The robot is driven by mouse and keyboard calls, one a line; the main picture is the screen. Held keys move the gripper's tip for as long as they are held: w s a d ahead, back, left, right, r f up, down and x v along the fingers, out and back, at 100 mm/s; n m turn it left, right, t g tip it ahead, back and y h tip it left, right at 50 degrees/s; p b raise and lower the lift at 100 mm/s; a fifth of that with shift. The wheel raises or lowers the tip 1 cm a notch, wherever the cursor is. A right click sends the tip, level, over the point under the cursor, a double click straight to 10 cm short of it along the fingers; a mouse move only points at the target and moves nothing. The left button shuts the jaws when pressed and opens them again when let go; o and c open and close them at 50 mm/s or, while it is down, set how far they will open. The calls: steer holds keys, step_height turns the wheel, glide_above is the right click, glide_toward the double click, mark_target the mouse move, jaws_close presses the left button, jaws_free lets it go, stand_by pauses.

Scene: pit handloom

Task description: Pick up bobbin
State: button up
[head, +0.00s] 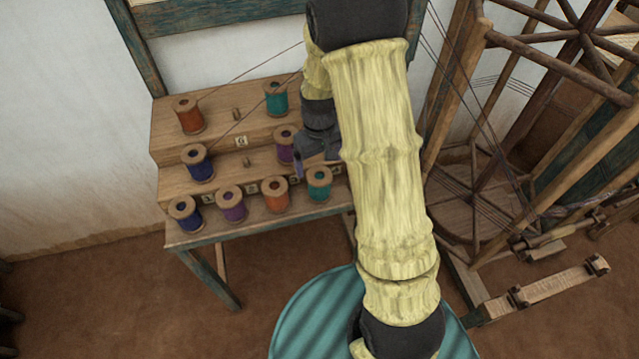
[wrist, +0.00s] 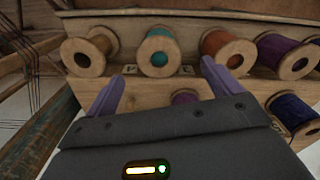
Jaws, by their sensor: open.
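The bobbins are wooden spools wound with coloured thread, standing on a stepped wooden rack. In the head view the front row holds a blue bobbin (head: 185,214), a purple bobbin (head: 231,204), an orange bobbin (head: 275,195) and a teal bobbin (head: 319,184). My gripper (head: 303,165) is above the rack's right side, partly hidden by my arm. In the wrist view my gripper (wrist: 163,70) is open and empty, its lavender fingers apart. The front teal bobbin (wrist: 160,52) shows just beyond and between the fingertips, with the orange bobbin (wrist: 228,48) beside it.
Higher steps hold an orange bobbin (head: 189,115), a teal bobbin (head: 277,98), a blue bobbin (head: 197,163) and a purple bobbin (head: 284,145). Bare pegs (head: 246,162) stand between. Threads run up from the rack. A wooden frame (head: 470,120) stands close at right.

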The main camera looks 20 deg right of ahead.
mark_target(319, 175)
step_height(319, 175, down, 6)
steer(key=shift+r, duration=0.1)
stand_by(0.4)
steer(key=shift+w+f+p, duration=0.15)
steer(key=shift+f+p, duration=0.35)
steer(key=shift+f, duration=0.8)
steer(key=shift+w+f+p, duration=0.15)
steer(key=shift+f+p, duration=0.3)
steer(key=shift+f, duration=0.85)
steer(key=c, duration=1.1)
